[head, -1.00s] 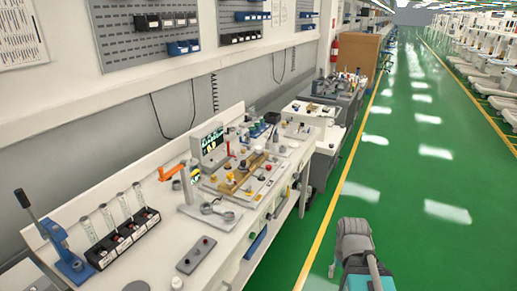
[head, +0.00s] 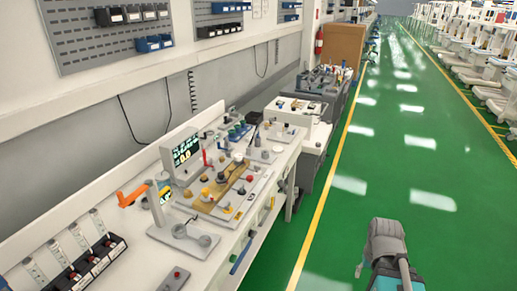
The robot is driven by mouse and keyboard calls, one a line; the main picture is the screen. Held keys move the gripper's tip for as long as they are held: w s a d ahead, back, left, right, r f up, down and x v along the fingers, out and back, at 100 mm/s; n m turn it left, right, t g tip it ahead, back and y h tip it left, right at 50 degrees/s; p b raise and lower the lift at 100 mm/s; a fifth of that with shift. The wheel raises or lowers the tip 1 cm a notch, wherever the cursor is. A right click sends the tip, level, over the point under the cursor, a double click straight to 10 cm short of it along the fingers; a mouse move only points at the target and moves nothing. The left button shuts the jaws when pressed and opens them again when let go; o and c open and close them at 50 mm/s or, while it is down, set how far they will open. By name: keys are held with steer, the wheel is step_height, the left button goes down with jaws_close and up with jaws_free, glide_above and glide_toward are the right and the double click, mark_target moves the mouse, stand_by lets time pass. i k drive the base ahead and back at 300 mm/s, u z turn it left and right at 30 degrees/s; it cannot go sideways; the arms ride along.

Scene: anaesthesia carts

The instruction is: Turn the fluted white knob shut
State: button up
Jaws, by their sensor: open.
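A fixture board (head: 222,190) with a brass-coloured plate and several small knobs lies on the long white bench. A small pale round knob (head: 238,157) stands near the back of the board; it may be the white knob, but its fluting and how far it is turned are too small to tell. My arm is at the bottom right, over the green floor and well apart from the bench. A small grey tip beside it looks like part of my gripper (head: 359,269); the rest is hidden behind the arm. It touches nothing that I can see.
A small display (head: 186,151) and an orange-handled stand (head: 157,201) are at the board's left. A row of black bins (head: 88,268) is at the near left. A grey cart (head: 325,88) stands farther back. The green aisle (head: 345,200) right of the bench is clear.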

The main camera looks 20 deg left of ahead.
mark_target(238, 157)
steer(key=z, duration=0.15)
steer(key=i, duration=1.45)
steer(key=u, duration=0.65)
